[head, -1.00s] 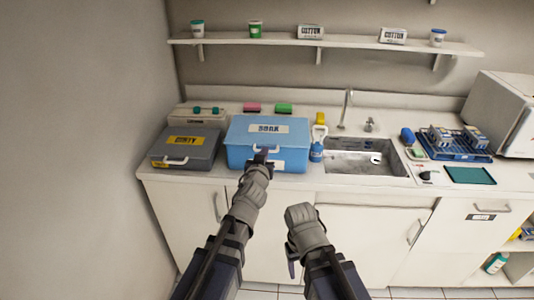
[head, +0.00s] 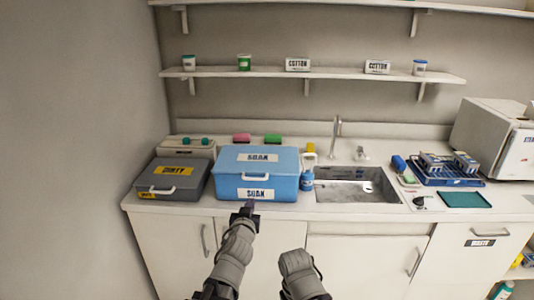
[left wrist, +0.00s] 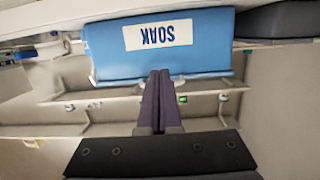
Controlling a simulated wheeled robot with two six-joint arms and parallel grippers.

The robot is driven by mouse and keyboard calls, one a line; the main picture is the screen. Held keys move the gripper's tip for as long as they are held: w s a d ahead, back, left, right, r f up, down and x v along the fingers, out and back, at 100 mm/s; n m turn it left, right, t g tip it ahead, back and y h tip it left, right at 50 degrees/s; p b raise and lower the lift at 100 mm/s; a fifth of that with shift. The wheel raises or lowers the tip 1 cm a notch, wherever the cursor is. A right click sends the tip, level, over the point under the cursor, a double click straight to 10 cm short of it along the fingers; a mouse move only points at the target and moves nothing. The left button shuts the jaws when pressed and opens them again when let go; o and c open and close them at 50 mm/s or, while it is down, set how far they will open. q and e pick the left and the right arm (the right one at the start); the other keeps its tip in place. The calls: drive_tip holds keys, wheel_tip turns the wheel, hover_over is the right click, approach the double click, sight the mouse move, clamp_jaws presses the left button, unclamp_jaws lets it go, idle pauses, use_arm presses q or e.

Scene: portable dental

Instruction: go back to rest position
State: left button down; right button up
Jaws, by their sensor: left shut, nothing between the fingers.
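My left gripper (head: 247,208) is shut and empty, in front of the counter edge below the blue SOAK box (head: 284,187). The box's lid is down, with white labels on the lid and front. The left wrist view shows the two dark fingers (left wrist: 158,78) together, pointing toward the blue SOAK box (left wrist: 205,58), with nothing between them. My right arm's grey wrist shows at the bottom centre of the head view, and its fingers are hidden there.
A grey DIRTY box (head: 172,180) stands left of the SOAK box. Beyond are a blue rack (head: 440,178) and a teal mat (head: 466,200). Cupboard doors lie below the counter.

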use_arm(q)
drive_tip(key=s+f+g+y+p, duration=0.2)
drive_tip(key=s+f+g+p, duration=0.4)
drive_tip(key=s+f+g, duration=0.4)
drive_tip(key=s+d+m+g+p, duration=0.2)
drive_tip(key=s+g, duration=0.4)
drive_tip(key=s, duration=0.9)
drive_tip(key=shift+d+r+m, duration=0.35)
drive_tip(key=shift+d+m, duration=0.2)
drive_tip(key=shift+m, duration=0.15)
